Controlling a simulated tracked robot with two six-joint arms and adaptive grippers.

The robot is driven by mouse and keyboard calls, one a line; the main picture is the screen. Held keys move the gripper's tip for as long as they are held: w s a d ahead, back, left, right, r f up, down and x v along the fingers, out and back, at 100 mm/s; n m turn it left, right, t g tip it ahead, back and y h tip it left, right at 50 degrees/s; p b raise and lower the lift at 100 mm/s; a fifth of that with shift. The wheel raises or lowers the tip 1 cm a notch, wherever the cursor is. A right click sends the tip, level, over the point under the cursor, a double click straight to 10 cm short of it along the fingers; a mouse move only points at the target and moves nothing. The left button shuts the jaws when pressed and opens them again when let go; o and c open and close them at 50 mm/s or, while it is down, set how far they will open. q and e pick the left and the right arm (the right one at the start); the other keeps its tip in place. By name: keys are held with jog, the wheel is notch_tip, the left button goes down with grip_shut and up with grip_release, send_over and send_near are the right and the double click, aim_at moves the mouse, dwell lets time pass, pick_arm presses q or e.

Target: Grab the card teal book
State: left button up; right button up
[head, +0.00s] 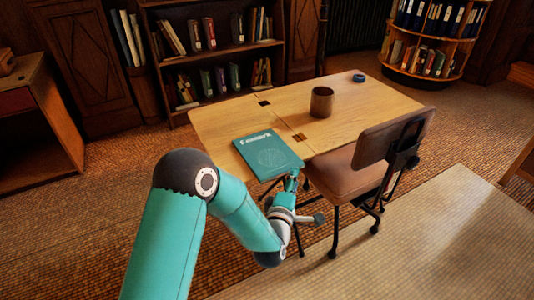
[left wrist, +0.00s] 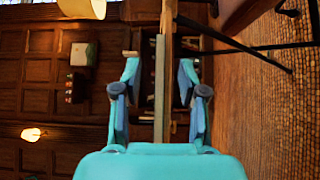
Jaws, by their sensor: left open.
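The teal book (head: 268,154) lies flat, cover up, at the near left edge of the wooden table. Its cover has pale lettering. My left gripper (head: 292,180) is at the book's near right corner, partly hidden by its own wrist in the head view. In the left wrist view, my left gripper (left wrist: 160,75) is open, one finger on each side of the book's thin edge (left wrist: 159,90). I see no clear contact. My right gripper is in neither view.
The table (head: 350,115) also holds a brown cup (head: 321,102) and a small blue ring-shaped object (head: 359,78). A chair (head: 350,180) stands close to the right of my gripper. Bookshelves (head: 215,50) line the back.

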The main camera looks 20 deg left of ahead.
pick_arm(q)
jog(key=w, duration=0.3)
jog(key=w+a, duration=0.1)
jog(key=w, duration=0.1)
jog(key=shift+f, duration=0.15)
jog(key=shift+c, duration=0.2)
jog(key=shift+s, duration=0.1)
grip_shut()
